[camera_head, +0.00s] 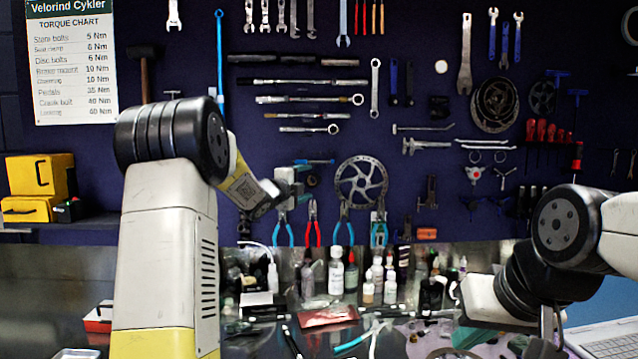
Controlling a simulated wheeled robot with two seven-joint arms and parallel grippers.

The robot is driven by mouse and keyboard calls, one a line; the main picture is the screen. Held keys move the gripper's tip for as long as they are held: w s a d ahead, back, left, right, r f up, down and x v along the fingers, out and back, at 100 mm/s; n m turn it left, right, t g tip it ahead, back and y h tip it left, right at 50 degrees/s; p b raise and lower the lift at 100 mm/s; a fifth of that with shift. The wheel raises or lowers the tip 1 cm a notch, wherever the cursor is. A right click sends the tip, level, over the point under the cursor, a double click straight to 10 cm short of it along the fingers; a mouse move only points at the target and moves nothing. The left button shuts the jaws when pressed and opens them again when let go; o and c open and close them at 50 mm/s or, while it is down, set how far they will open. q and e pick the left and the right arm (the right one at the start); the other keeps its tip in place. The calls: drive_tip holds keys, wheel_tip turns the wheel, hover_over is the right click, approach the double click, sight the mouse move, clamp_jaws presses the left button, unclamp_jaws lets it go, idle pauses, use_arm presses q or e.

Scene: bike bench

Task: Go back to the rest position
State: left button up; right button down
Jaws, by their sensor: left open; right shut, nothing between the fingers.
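My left arm rises at the left of the head view and bends at a black joint. My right arm comes in from the right edge and bends down at black joints. The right gripper (541,347) shows only as a dark part at the bottom edge, low over the bench. It is shut and empty; its fingertips are hard to make out.
The bench (255,345) holds several bottles (336,272), a red packet (328,316) and loose tools. A laptop (606,342) lies at the lower right, close to my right arm. Yellow boxes (35,175) stand on a left shelf. Tools hang on the dark wall (300,150).

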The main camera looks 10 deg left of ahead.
use_arm(q)
drive_tip(key=s+a+n+g+y, duration=0.35)
drive_tip(key=s+n+y, duration=0.25)
drive_tip(key=s+n, duration=0.85)
drive_tip(key=s+d+f+n+g, duration=0.2)
drive_tip(key=s+f, duration=0.2)
drive_tip(key=s, duration=0.7)
drive_tip(key=s+d+f+n+g+h, duration=0.1)
drive_tip(key=s+d+f+n+g, duration=0.1)
drive_tip(key=s, duration=0.9)
drive_tip(key=s+d+f+n+g+h, duration=0.1)
drive_tip(key=s+d+f+n+g, duration=0.1)
drive_tip(key=s+f, duration=0.4)
drive_tip(key=s+d+g, duration=0.1)
drive_tip(key=s+d, duration=0.1)
drive_tip(key=s, duration=0.3)
drive_tip(key=shift+f+n, duration=0.35)
drive_tip(key=shift+f, duration=0.05)
